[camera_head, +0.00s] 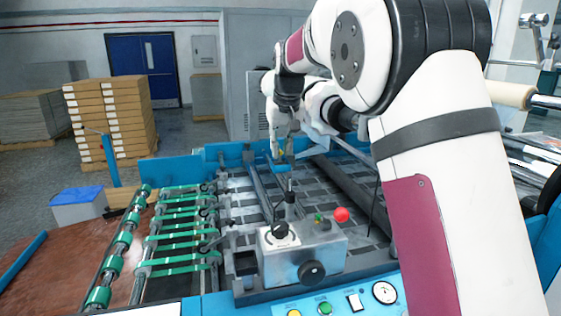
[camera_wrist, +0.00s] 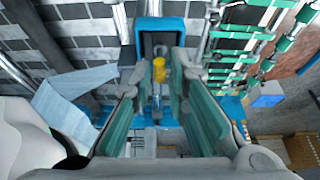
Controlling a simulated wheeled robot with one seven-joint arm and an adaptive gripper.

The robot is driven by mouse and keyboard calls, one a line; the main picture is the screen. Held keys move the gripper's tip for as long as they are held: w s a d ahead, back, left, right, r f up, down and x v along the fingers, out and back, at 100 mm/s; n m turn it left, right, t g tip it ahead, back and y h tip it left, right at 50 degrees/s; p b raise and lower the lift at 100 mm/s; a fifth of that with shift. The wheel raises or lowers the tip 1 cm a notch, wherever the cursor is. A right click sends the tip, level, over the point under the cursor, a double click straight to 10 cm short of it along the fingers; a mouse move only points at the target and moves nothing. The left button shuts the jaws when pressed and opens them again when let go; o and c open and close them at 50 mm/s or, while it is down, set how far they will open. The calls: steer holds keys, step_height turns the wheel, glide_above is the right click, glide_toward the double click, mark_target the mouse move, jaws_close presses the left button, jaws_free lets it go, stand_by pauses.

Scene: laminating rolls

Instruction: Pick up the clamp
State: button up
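The clamp looks like a blue frame with a yellow part and a grey metal shaft. In the wrist view the clamp (camera_wrist: 159,70) shows centrally, its yellow part in the gap between my fingers. My gripper (camera_wrist: 157,86) is open, with a green-padded finger on each side and a visible gap to the yellow part. In the head view my gripper (camera_head: 281,148) points down at the far side of the machine, with the blue part of the clamp (camera_head: 281,168) just below it. I cannot tell whether the fingertips reach around the clamp or stop above it.
The machine bed (camera_head: 235,195) has dark tiles and metal rails around the clamp. Green rollers (camera_head: 178,235) run along the left. A control box (camera_head: 300,255) with a red knob stands in front. Stacked boxes (camera_head: 110,120) stand on the floor behind left.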

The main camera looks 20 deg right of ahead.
steer(key=shift+x, duration=0.85)
jaws_close()
steer(key=shift+r, duration=0.1)
